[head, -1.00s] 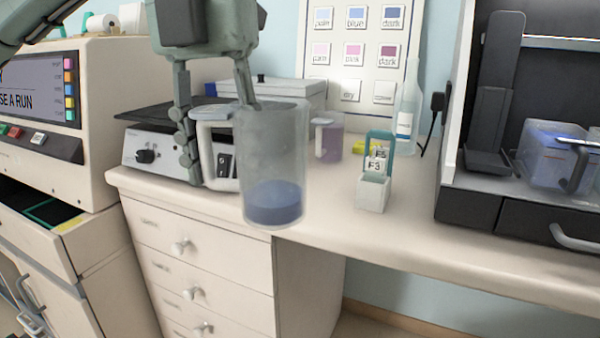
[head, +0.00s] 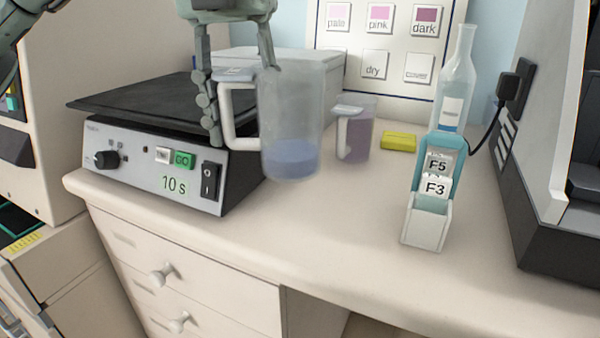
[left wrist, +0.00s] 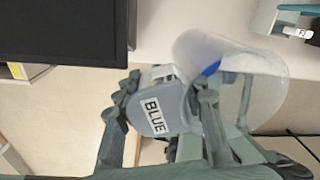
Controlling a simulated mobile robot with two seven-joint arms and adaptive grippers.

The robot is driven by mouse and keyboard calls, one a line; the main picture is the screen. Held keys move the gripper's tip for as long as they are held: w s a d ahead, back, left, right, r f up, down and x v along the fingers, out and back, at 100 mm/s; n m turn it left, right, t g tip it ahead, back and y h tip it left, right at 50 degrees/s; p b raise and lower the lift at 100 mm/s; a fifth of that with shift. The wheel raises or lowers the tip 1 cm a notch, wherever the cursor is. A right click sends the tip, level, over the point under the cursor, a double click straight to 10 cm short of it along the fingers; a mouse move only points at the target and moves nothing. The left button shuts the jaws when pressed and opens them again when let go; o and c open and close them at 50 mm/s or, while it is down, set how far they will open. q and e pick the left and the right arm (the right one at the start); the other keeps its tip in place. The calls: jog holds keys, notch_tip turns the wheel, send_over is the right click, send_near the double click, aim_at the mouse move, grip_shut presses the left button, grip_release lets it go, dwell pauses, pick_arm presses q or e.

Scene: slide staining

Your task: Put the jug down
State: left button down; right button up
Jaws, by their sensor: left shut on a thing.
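The jug (head: 290,125) is clear, with blue liquid in its bottom and a pale handle on its left side. My left gripper (head: 238,105) is shut on the jug's handle and holds it upright. The jug appears to be above the counter, in front of the second jug; I cannot tell the gap under it. In the left wrist view, the jug (left wrist: 262,85) lies beside the fingers, and its handle top (left wrist: 160,108) reads "BLUE". My right gripper is not in view.
A shaker with a black platform (head: 140,105) stands close left of the jug. A second jug with purple liquid (head: 356,135), a yellow block (head: 398,142), a bottle (head: 455,85) and a slide holder (head: 428,220) stand to the right. The counter's front middle (head: 320,225) is clear.

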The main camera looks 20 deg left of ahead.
pick_arm(q)
jog(key=w+f, duration=0.2)
jog(key=f, duration=0.1)
jog(key=w+d+f, duration=0.1)
jog(key=w+f, duration=0.5)
jog(key=shift+w+d+b, duration=0.15)
jog(key=shift+d+b, duration=0.05)
jog(key=shift+b, duration=0.1)
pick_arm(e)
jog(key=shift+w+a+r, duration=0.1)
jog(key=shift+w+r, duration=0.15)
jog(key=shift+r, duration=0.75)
pick_arm(q)
jog(key=shift+f, duration=0.2)
jog(key=c, duration=1.2)
grip_release()
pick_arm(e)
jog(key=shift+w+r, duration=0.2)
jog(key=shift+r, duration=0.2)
pick_arm(q)
jog(key=shift+r, duration=0.15)
